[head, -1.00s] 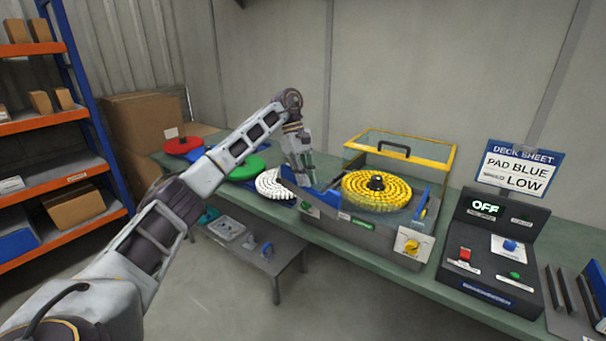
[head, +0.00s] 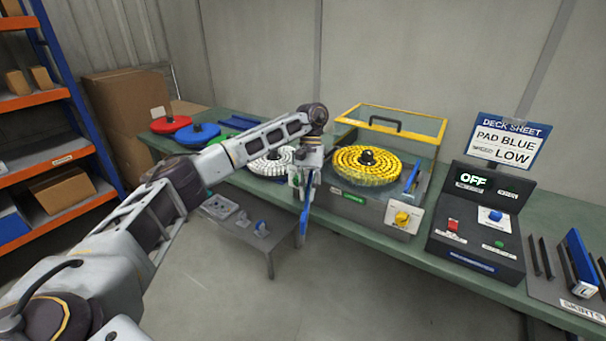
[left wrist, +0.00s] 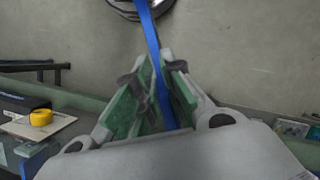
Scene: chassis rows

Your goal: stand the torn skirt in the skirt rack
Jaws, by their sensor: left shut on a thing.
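My left gripper (head: 304,188) is shut on a long thin blue strip, the torn skirt (head: 302,226), in front of the bench edge. The skirt hangs down upright in the head view; I cannot make out the tear. In the left wrist view the skirt (left wrist: 150,38) passes between the green finger pads of the left gripper (left wrist: 157,72). The skirt rack (head: 580,308), labelled SKIRTS, stands at the bench's right end, well away from the gripper. It has dark upright dividers and holds another blue piece (head: 578,258). My right gripper is not in view.
The machine (head: 372,210) carries a yellow pad (head: 367,164) under a raised yellow-framed lid (head: 392,128). A blue strip (head: 412,177) stands at its right side. A control box (head: 475,242) reading OFF sits before the rack. A low grey table (head: 240,238) stands below the bench.

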